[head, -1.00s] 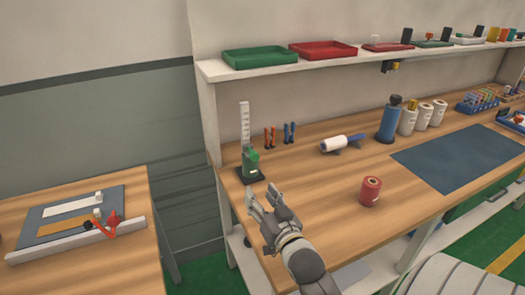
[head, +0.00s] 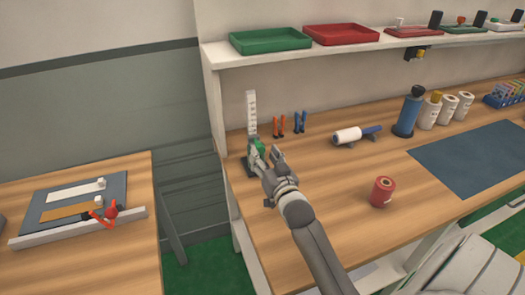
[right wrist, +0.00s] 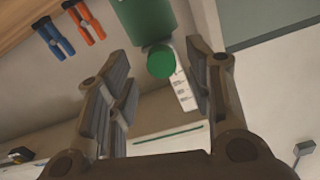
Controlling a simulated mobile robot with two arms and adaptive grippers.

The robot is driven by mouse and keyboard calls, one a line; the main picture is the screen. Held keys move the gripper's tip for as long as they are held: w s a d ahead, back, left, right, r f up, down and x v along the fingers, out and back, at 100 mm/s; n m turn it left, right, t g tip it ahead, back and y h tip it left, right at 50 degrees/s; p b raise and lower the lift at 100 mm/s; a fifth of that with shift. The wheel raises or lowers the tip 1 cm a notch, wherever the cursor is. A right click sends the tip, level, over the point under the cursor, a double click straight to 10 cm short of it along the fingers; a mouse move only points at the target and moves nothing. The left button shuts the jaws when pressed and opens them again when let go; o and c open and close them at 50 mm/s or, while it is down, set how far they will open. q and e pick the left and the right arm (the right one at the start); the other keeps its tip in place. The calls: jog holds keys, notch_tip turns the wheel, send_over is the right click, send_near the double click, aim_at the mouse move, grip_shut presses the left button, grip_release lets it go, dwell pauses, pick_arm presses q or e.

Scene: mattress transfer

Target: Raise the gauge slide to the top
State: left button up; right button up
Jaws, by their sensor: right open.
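The height gauge stands at the left end of the workbench, with an upright white scale (head: 251,110) on a dark base. Its green slide (head: 260,149) is low on the scale, partly hidden behind my right gripper (head: 265,150). In the right wrist view the green slide (right wrist: 143,18) carries a round green knob (right wrist: 161,62), and the white scale (right wrist: 184,88) shows behind it. My right gripper (right wrist: 160,70) is open, with the knob appearing between its fingers; I cannot tell whether they touch it. My left gripper is not in view.
Orange pliers (head: 279,126) and blue pliers (head: 300,122) are right of the gauge. A red roll (head: 383,191) stands nearer the front, and a white roller (head: 348,136) lies further back. A shelf with a green tray (head: 270,40) runs above. A side table (head: 140,235) stands left across a gap.

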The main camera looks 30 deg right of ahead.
jog(key=shift+w+d, duration=0.1)
jog(key=shift+w, duration=0.6)
jog(key=shift+w+d, duration=0.1)
jog(key=shift+w, duration=0.2)
jog(key=shift+c, duration=0.4)
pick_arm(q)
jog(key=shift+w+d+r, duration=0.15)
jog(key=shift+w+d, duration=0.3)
pick_arm(e)
grip_shut()
